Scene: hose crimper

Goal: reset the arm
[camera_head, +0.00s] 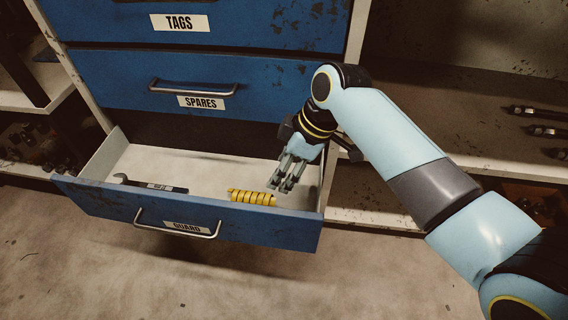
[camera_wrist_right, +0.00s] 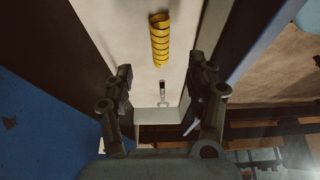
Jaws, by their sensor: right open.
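My right arm reaches in from the right in the head view. My right gripper (camera_head: 286,175) is open and empty, above the right end of the open drawer (camera_head: 100,200). In the right wrist view, my right gripper (camera_wrist_right: 163,100) shows its two fingers spread apart, with nothing between them. A yellow spiral guard (camera_head: 252,198) lies on the drawer floor, just left of the fingertips and apart from them. The spiral guard also shows in the right wrist view (camera_wrist_right: 160,42), beyond the fingers. My left gripper is not in view.
A wrench (camera_head: 150,185) lies at the drawer's left end. The drawers labelled TAGS (camera_head: 180,22) and SPARES (camera_head: 200,101) above are shut. Shelves with dark tools (camera_head: 540,131) stand at the right. Bare floor lies in front.

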